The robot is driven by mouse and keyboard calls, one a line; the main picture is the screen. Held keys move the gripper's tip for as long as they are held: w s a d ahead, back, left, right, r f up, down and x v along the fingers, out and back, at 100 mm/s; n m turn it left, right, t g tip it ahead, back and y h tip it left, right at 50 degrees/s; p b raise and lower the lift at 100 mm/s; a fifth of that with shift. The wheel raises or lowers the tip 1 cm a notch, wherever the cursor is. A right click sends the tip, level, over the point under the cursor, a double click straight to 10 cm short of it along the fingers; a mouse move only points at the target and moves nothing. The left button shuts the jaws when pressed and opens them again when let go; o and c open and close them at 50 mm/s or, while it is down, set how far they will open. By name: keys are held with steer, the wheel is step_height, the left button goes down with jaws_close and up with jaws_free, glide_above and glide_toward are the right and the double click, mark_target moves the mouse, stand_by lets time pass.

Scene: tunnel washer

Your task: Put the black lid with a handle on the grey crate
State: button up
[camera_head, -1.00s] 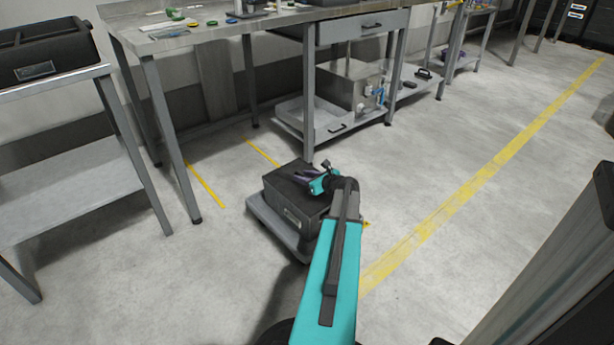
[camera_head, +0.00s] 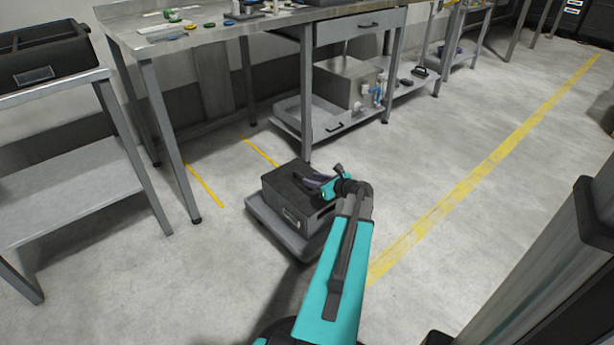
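A dark grey crate (camera_head: 290,211) with a pale label on its front stands on a low grey base on the floor. Its top looks flat and black, which may be a black lid (camera_head: 283,180); I cannot make out a handle there, as my gripper covers part of it. My gripper (camera_head: 311,182), with dark purplish fingers, is low over the right part of this top, pointing left. I cannot tell whether it touches the top, or whether its fingers are open or shut.
A steel workbench (camera_head: 187,38) with small items stands behind; its lower shelf holds a grey metal box (camera_head: 346,82). At left, a dark open-topped crate (camera_head: 42,57) sits on a grey table.

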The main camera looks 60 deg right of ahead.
steer(key=p+v, duration=0.1)
steer(key=v, duration=0.5)
steer(key=shift+s+a+r+p, duration=0.1)
steer(key=shift+s+p, duration=0.1)
steer(key=shift+p, duration=0.15)
stand_by(0.6)
